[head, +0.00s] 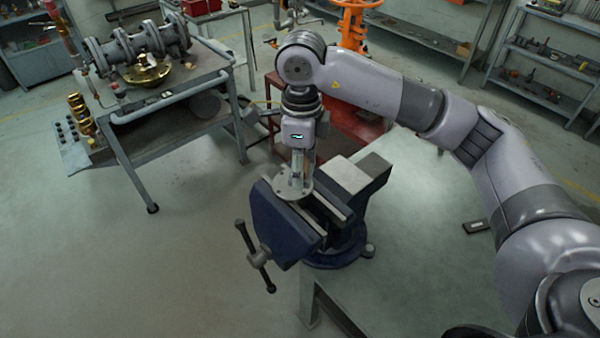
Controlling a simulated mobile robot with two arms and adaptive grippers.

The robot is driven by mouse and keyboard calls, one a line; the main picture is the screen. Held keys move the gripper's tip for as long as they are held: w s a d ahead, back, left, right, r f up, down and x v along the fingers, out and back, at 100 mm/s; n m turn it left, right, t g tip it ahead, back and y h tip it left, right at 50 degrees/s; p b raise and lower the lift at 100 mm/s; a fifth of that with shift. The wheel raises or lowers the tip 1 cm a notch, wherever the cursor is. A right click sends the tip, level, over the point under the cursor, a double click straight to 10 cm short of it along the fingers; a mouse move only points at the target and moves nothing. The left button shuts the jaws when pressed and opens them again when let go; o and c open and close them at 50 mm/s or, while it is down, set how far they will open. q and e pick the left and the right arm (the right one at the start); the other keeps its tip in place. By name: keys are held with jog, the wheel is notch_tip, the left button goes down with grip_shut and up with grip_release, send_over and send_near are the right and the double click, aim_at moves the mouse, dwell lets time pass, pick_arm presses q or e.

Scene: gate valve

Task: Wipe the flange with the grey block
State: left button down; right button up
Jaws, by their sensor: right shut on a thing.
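The flange (283,192) is a round, light grey metal disc with holes near its rim. It sits at the jaws of the blue vise (285,222). My right gripper (297,178) points straight down over the flange, its tips at or just above the disc's upper face. It is shut on the grey block, which is small and mostly hidden between the fingers. I cannot tell whether the block touches the flange. My left gripper is not in view.
The vise stands on a grey bench (420,280) with clear room to its right. A small dark flat item (475,227) lies there. At the left, a metal table (185,95) carries a flanged valve body (135,45) and brass parts. A red cart (345,130) stands behind the vise.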

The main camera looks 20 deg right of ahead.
jog(key=r, duration=0.2)
jog(key=r+p, duration=0.1)
jog(key=shift+s+d, duration=0.15)
jog(key=shift+s, duration=0.1)
jog(key=shift+r, duration=0.3)
jog(key=shift+w, duration=0.1)
